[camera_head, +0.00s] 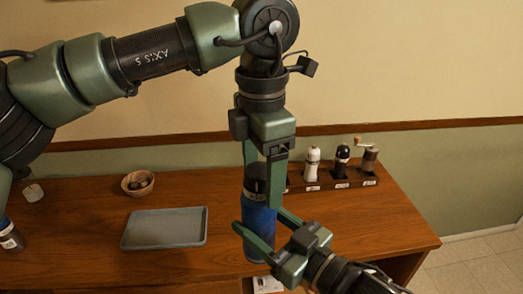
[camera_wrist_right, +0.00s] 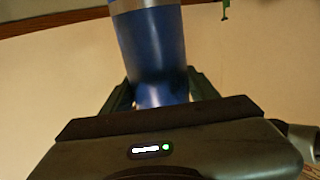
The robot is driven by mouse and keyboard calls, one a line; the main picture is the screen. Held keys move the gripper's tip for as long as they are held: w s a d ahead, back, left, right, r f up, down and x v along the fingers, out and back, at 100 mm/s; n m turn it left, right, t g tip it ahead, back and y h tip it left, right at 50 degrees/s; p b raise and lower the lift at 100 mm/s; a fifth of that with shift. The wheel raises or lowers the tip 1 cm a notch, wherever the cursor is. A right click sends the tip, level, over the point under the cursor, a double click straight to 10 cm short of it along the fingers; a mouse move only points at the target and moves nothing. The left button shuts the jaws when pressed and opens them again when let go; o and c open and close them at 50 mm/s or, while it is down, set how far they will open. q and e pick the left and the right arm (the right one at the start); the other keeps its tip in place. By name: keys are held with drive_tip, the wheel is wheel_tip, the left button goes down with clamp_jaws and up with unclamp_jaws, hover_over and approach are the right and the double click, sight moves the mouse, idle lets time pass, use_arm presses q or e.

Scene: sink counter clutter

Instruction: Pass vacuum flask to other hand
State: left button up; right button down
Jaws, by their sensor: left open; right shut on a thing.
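The vacuum flask (camera_head: 261,218) is blue with a dark top and stands roughly upright above the table in the head view. My right gripper (camera_head: 258,217) comes in from the lower right and is shut on the flask's blue body. My left gripper (camera_head: 263,190) points down from above, open, with its fingers on either side of the flask's dark top. Whether those fingers touch it I cannot tell. In the right wrist view the blue flask (camera_wrist_right: 154,48) rises between my right gripper's fingers, its top out of frame.
A wooden table (camera_head: 90,225) lies below. A rack at the back right holds a white mill (camera_head: 313,163), a black mill (camera_head: 342,160) and a crank grinder (camera_head: 369,160).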

use_arm(q)
drive_tip(key=shift+f, duration=0.5)
use_arm(e)
drive_tip(key=shift+r, duration=0.1)
use_arm(q)
clamp_jaws()
use_arm(e)
drive_tip(key=shift+c, duration=1.6)
unclamp_jaws()
use_arm(q)
drive_tip(key=shift+r, duration=0.1)
